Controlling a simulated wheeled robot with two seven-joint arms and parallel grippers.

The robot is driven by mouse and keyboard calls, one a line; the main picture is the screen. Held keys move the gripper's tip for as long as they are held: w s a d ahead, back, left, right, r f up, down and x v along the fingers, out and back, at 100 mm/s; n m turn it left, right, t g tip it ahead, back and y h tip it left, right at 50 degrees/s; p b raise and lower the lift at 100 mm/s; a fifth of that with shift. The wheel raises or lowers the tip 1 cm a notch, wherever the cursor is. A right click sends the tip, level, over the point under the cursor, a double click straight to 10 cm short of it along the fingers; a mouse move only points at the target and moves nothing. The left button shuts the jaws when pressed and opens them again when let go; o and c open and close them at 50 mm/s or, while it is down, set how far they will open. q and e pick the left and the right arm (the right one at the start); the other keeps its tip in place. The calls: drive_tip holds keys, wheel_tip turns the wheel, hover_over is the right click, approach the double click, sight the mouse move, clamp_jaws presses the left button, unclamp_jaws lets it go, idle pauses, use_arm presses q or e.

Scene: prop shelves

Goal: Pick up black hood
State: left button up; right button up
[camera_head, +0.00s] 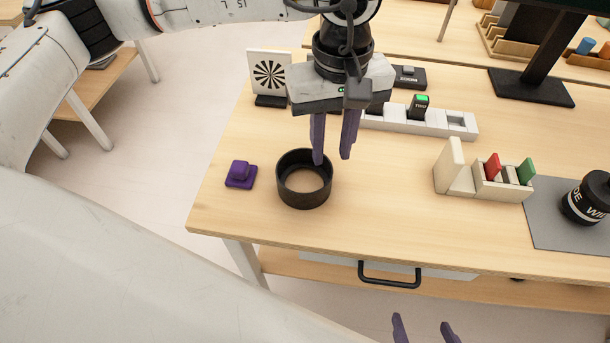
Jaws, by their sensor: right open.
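The black hood (304,199) is a short, hollow black ring standing upright on the wooden table near its left front edge. My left gripper (333,161) comes down from above at the hood's back right. Its two purple fingers are apart with a clear gap between them. The left fingertip overlaps the hood's far right rim and the right fingertip is just right of the ring. I cannot tell whether either finger touches the hood. My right gripper (425,331) shows only its two spread purple fingertips at the bottom edge, in front of the table and empty.
A purple block (240,174) lies left of the hood. Behind stand a patterned card (268,74) and a white slotted tray (440,122). To the right are a cream holder (502,190) with coloured cards and a black lens-like cylinder (588,198) on a grey mat (548,229). The table between is clear.

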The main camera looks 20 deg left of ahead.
sight(331, 165)
use_arm(q)
drive_tip(key=f, duration=0.5)
drive_tip(key=shift+s+d+f, duration=0.15)
drive_tip(key=shift+s+f, duration=0.05)
drive_tip(key=shift+s, duration=0.05)
clamp_jaws()
